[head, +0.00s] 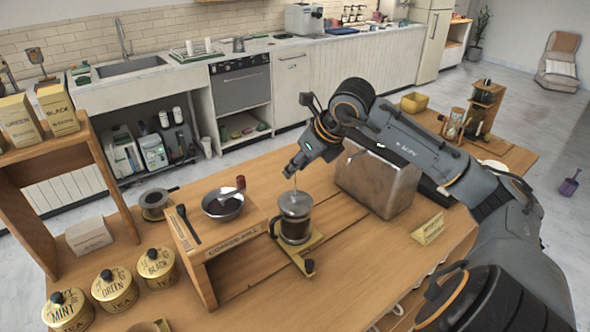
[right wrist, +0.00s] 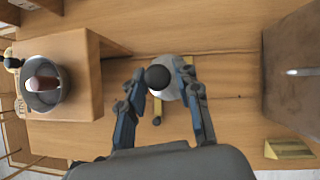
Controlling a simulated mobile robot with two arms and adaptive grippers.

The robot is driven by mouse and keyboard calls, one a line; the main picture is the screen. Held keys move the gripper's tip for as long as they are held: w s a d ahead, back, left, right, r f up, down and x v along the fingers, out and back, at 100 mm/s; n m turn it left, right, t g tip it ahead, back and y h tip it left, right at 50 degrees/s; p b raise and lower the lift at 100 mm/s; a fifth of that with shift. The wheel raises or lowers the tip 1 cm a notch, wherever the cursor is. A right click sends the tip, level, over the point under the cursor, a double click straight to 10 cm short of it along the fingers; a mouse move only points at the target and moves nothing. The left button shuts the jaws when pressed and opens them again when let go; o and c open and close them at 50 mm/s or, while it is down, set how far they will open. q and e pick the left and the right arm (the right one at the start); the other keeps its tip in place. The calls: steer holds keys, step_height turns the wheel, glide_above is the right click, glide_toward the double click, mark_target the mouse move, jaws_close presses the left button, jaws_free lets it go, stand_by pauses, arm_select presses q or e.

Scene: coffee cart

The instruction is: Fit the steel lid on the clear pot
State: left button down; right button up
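The clear pot (head: 296,230), a dark-framed glass press with a handle on its left, stands upright on the wooden cart. The steel lid (head: 295,203) is at the pot's mouth, with a thin rod rising from it. I cannot tell whether it is fully seated. My right gripper (head: 296,170) is above the pot at the rod's top. In the right wrist view, its blue fingers (right wrist: 160,72) are closed around the lid's black knob (right wrist: 157,77), and the lid's pale disc shows below. The gripper hides the knob in the head view. My left gripper is out of view.
The coffee mill (head: 223,204) on its wooden stand is left of the pot. A large metal box (head: 375,185) stands to the right, with a small yellow sign (head: 428,229) in front. Tea tins (head: 115,290) stand front left.

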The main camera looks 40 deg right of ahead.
steer(key=b+v, duration=0.2)
steer(key=v, duration=0.7)
steer(key=shift+b, duration=0.35)
steer(key=shift+r, duration=0.1)
stand_by(0.5)
